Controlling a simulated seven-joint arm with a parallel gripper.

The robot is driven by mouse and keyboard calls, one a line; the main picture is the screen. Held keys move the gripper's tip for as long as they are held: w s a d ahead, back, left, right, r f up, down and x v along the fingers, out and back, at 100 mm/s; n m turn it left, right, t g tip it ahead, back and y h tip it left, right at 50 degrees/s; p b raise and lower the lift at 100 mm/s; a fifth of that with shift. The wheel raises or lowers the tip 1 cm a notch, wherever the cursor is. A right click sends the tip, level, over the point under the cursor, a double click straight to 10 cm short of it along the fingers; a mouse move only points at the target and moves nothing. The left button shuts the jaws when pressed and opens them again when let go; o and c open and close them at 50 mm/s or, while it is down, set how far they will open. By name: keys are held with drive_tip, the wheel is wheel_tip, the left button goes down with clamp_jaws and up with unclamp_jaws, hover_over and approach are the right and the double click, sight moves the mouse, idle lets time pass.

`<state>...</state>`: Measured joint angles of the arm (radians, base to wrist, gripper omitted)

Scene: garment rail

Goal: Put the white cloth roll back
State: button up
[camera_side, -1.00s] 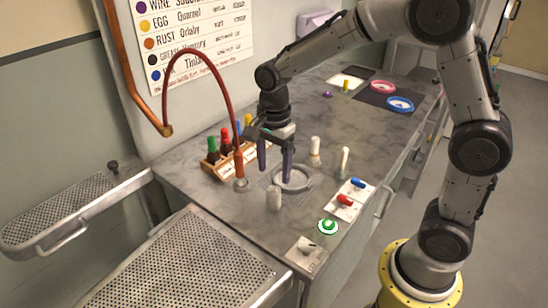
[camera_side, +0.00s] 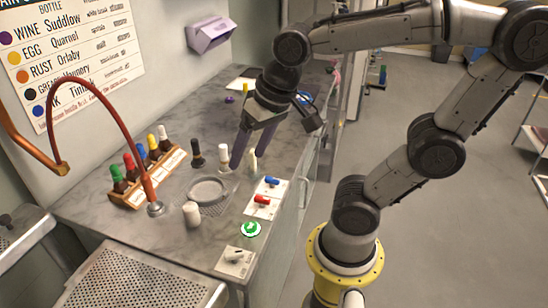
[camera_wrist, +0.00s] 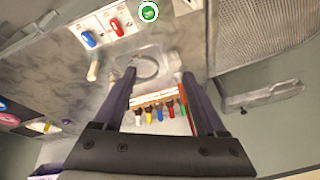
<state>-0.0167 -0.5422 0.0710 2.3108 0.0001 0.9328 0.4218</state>
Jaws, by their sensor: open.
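The white cloth roll seems to be the short white cylinder (camera_side: 192,213) standing upright on the counter, in front of the round ring (camera_side: 208,190). I cannot pick it out surely in the wrist view. My gripper (camera_side: 246,163) is open, its two dark purple fingers pointing down behind and right of the ring, apart from the cylinder. A slim cream piece (camera_side: 252,161) stands close by the fingertips; it also shows in the wrist view (camera_wrist: 94,67). Another pale upright piece (camera_side: 223,154) stands just left of the fingers. Nothing is clearly held between the fingers.
A wooden rack (camera_side: 150,180) of colour-capped bottles stands at the left, near a red curved hose (camera_side: 108,105). A dark-capped bottle (camera_side: 197,155) stands alone behind the ring. Blue and red switches (camera_side: 266,192) and a green button (camera_side: 250,229) line the front edge.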

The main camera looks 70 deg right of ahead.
drive_tip(key=s+n, duration=0.1)
drive_tip(key=s+n+t, duration=0.1)
drive_tip(key=s+n, duration=0.1)
drive_tip(key=s+f+n, duration=0.1)
drive_tip(key=s, duration=0.1)
drive_tip(key=shift+d+n, duration=0.2)
drive_tip(key=shift+n, duration=0.1)
drive_tip(key=shift+r, duration=0.1)
idle(1.6)
